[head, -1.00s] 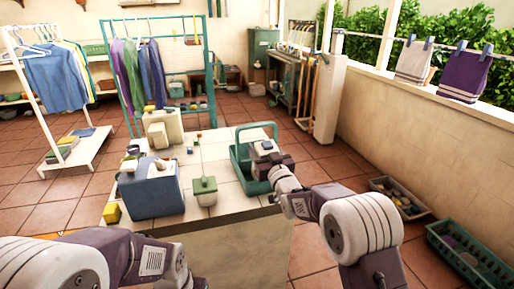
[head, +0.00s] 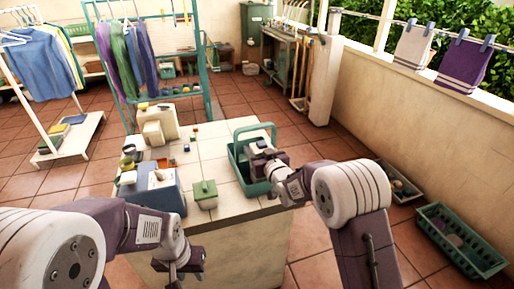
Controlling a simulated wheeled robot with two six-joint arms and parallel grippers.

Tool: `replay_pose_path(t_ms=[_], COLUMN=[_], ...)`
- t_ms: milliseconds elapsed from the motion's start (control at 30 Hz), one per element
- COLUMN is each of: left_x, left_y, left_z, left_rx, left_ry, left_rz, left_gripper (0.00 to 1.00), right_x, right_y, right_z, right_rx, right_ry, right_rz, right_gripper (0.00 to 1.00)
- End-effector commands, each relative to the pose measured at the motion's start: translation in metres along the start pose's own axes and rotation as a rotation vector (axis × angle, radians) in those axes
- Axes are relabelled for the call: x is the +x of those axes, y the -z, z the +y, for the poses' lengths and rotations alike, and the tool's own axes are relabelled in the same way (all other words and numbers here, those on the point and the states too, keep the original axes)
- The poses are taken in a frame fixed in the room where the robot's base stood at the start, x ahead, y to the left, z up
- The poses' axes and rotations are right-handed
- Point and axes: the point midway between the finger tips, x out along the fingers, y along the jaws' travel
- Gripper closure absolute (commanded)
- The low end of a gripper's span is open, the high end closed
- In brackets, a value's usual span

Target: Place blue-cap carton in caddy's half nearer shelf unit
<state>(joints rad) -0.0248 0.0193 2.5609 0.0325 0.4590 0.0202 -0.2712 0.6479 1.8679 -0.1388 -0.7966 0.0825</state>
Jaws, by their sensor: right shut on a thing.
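The green caddy (head: 239,171) stands at the right side of the tiled counter, with its arched handle raised. My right gripper (head: 262,158) is over the caddy's right part and is shut on a small pale carton with a bluish top (head: 257,147). The carton is partly hidden by the gripper, and I cannot tell whether it touches the caddy floor. My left gripper (head: 184,270) is low at the front, before the counter's near edge and away from the caddy. Its fingertips are unclear.
A blue-grey box (head: 165,199) and a green-lidded pot (head: 205,195) stand near the counter's front left. A cream container (head: 160,122) and several small items stand behind them. A teal rack (head: 207,75) is beyond the counter. A green crate (head: 460,240) is on the floor at right.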

Motion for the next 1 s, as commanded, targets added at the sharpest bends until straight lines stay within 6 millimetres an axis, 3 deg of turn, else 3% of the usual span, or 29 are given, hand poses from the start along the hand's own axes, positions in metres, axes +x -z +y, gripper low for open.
replay_pose_path(t_ms=[367, 400, 433, 833, 1000], left_x=[0.004, 0.002, 0.002, -0.002, 0.0], left_y=[0.0, 0.0, 0.0, 0.001, 0.001], left_z=[0.0, 0.0, 0.0, 0.0, 0.0], left_rx=[0.0, 0.0, 0.0, 0.0, 0.0], left_ry=[0.0, 0.0, 0.0, 0.0, 0.0], left_rz=[0.002, 0.002, 0.002, 0.002, 0.001], left_gripper=[0.64, 0.64, 0.64, 0.64, 0.64], right_x=[0.001, 0.0, 0.0, -0.002, -0.031], right_y=[-0.002, -0.002, -0.002, 0.002, 0.001], right_z=[0.0, 0.0, 0.0, 0.0, 0.0], right_rx=[0.0, 0.0, 0.0, 0.0, 0.0], right_ry=[0.0, 0.0, 0.0, 0.0, 0.0], right_rz=[0.006, 0.002, 0.001, 0.001, 0.001], right_gripper=[1.0, 0.3, 0.22, 0.19, 0.19])
